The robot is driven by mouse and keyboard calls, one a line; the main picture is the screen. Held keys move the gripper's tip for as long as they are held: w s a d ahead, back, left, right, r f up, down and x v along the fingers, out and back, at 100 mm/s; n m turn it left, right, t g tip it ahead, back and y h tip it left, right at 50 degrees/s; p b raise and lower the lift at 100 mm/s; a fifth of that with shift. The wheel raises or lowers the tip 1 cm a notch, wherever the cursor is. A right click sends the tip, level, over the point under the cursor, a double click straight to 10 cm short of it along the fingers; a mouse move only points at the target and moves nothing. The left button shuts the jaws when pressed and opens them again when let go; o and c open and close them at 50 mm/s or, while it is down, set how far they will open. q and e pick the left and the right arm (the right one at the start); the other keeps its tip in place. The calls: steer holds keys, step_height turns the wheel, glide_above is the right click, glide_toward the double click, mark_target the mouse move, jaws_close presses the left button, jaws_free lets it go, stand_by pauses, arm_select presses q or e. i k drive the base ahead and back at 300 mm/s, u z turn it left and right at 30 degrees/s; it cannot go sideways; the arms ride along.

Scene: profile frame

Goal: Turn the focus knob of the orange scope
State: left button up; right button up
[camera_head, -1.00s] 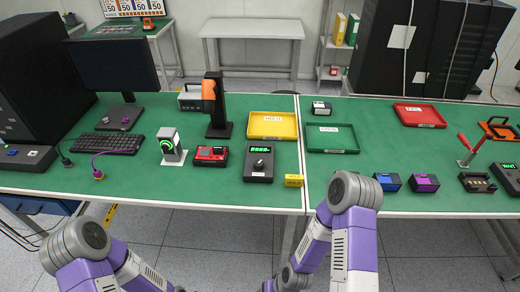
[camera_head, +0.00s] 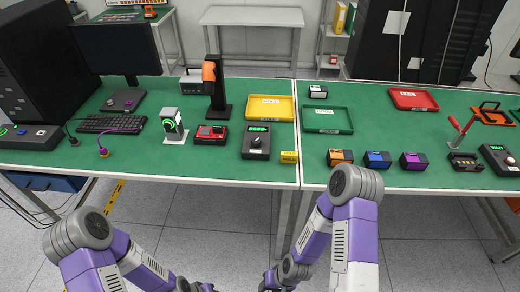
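An orange device (camera_head: 209,71) on a black upright stand (camera_head: 217,98) rises from the green table's middle left; it is the upright orange thing most like a scope. I cannot make out a focus knob on it. A small orange-and-black box (camera_head: 340,157) sits near the front edge, just beyond my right arm's elbow. My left arm (camera_head: 88,232) and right arm (camera_head: 352,190) are folded low in front of the table, well apart from the orange device. Both forearms run down to the bottom edge of the picture, and the fingers of both grippers are not visible.
Near the stand are a red meter (camera_head: 211,136), a dark box with green display and knob (camera_head: 256,141) and a yellow tray (camera_head: 270,108). A green tray (camera_head: 328,120), blue box (camera_head: 377,159) and purple box (camera_head: 413,161) lie to the right.

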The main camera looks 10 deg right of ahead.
mark_target(255, 142)
steer(key=k, duration=1)
steer(key=z, duration=0.8)
steer(key=i, duration=1.45)
steer(key=u, duration=0.6)
